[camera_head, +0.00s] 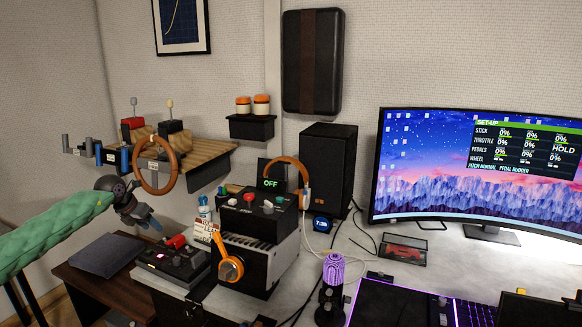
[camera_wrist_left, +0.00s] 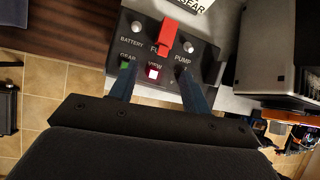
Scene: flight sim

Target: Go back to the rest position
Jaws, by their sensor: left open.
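My left gripper (camera_head: 150,222) hangs at the left of the head view, at the end of my green-sleeved arm. It is near the small black switch panel (camera_head: 165,268). In the left wrist view the two dark blue fingers of the gripper (camera_wrist_left: 158,72) are apart, with nothing held between them. The panel (camera_wrist_left: 207,52) lies beyond them. It has a raised red switch cover (camera_wrist_left: 165,36), BATTERY and PUMP toggles, a green GEAR button (camera_wrist_left: 125,65) and a lit VIEW button (camera_wrist_left: 153,72). My right gripper is not seen.
A steering wheel (camera_head: 156,163) on a wooden shelf stands above my left gripper. A large monitor (camera_head: 480,170) stands on the desk at right. A dark folder (camera_head: 107,254) lies at left.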

